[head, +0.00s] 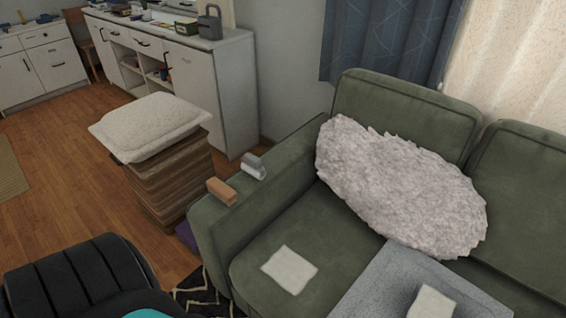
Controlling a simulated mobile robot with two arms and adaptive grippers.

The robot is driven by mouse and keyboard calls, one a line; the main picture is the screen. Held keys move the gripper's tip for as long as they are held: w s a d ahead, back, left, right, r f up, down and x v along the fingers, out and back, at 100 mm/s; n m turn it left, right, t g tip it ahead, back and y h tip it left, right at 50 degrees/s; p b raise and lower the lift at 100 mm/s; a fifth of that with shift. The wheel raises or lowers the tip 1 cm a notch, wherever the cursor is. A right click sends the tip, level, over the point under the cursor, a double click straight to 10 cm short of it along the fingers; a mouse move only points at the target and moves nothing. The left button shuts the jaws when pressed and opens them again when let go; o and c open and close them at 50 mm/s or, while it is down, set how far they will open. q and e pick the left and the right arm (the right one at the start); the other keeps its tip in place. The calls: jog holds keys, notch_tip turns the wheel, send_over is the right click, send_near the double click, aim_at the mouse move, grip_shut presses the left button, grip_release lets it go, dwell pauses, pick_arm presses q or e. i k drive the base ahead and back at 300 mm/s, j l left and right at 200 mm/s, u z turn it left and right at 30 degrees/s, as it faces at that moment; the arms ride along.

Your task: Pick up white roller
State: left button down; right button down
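A small white and grey object, which looks like the white roller (254,170), lies on top of the left arm of the green sofa (225,215). Its white part faces the front and a grey part shows at its upper left. It is small in the picture, so its exact shape is hard to tell. An orange-brown block (221,190) lies beside it on the same sofa arm, a little nearer and to the left, apart from it. Neither of my grippers is in view.
A fluffy pale cushion (400,190) leans on the sofa back. A white square (289,269) lies on the seat, left of a grey slab (385,290). A brown stack topped by a pale cushion (150,124) stands left of the sofa arm. Wooden floor (70,185) is open at left.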

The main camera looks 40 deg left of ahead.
aim_at(251, 164)
jog(key=u, duration=1.55)
jog(key=i+j+z, duration=0.1)
jog(key=z, duration=0.35)
jog(key=j+z, duration=0.25)
jog(key=z, duration=0.2)
jog(key=j+z, duration=0.2)
jog(key=z, duration=0.25)
jog(key=j+z, duration=0.25)
jog(key=z, duration=0.2)
jog(key=i, duration=0.05)
